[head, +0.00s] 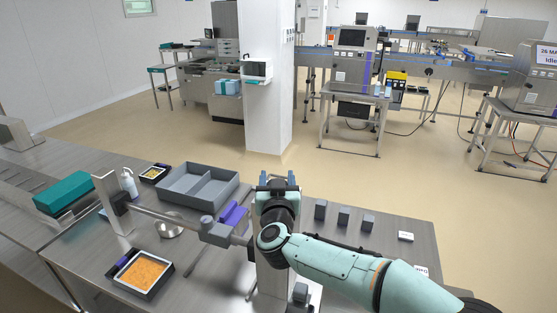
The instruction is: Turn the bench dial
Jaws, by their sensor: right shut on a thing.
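My right gripper (278,180) is over the far middle part of the steel bench (215,270), with its blue fingertips pointing away from me. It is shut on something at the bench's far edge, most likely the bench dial. My wrist and gripper body cover that spot, so the dial's shape and angle are hidden. No dial shows clearly anywhere else. My left gripper is not in view.
Several small dark grey blocks, one here (343,216), stand right of my gripper. A grey divided bin (199,187), a food tray (145,272) and a pump bottle (129,183) are to the left. A grey swing arm (165,214) crosses the bench near my wrist.

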